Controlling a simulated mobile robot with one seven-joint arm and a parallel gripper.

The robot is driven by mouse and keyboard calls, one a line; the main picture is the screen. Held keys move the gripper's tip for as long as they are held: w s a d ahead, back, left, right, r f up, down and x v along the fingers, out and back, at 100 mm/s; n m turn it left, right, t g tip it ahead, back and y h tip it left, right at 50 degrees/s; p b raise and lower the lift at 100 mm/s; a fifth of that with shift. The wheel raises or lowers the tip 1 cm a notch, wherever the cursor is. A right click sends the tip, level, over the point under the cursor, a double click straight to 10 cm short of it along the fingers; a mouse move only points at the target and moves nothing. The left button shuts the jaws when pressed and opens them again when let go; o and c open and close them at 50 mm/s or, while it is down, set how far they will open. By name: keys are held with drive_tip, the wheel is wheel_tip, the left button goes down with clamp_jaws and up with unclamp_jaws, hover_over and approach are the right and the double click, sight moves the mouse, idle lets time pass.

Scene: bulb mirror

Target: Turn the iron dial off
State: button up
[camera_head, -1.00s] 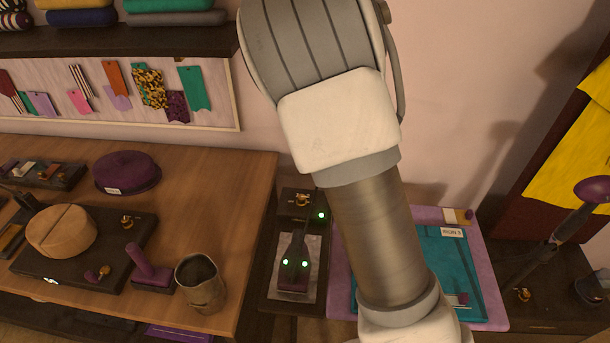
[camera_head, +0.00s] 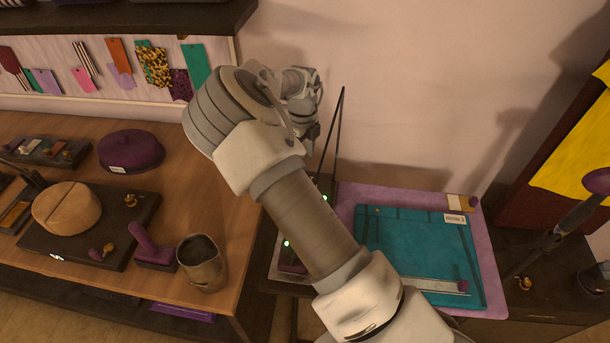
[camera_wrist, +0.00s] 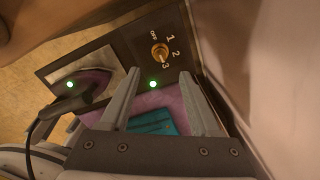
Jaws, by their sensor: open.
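The iron dial (camera_wrist: 160,52) is a small brass knob on a dark panel with the marks OFF, 1, 2 and 3. It shows in the wrist view just beyond my fingertips; which mark it points to is hard to tell, though one end lies near 3. My gripper (camera_wrist: 160,75) is open and empty, with its two fingers spread below the dial in the picture and apart from it. In the head view my gripper (camera_head: 311,133) is small and partly hidden at the wall side, and my arm hides the dial. The iron (camera_wrist: 72,102) rests left of the panel, with a green light showing.
A purple mat (camera_head: 345,205) with a teal cloth (camera_head: 410,240) lies right of the iron station. The wooden table (camera_head: 215,215) at left holds a metal cup (camera_head: 202,265) and a purple-handled tool (camera_head: 150,247). The wall (camera_head: 420,100) stands close behind my gripper.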

wheel_tip(320, 180, down, 9)
drive_tip(key=shift+w+d+p, duration=0.1)
drive_tip(key=shift+w+p, duration=0.05)
drive_tip(key=shift+p, duration=0.2)
drive_tip(key=shift+c, duration=0.3)
clamp_jaws()
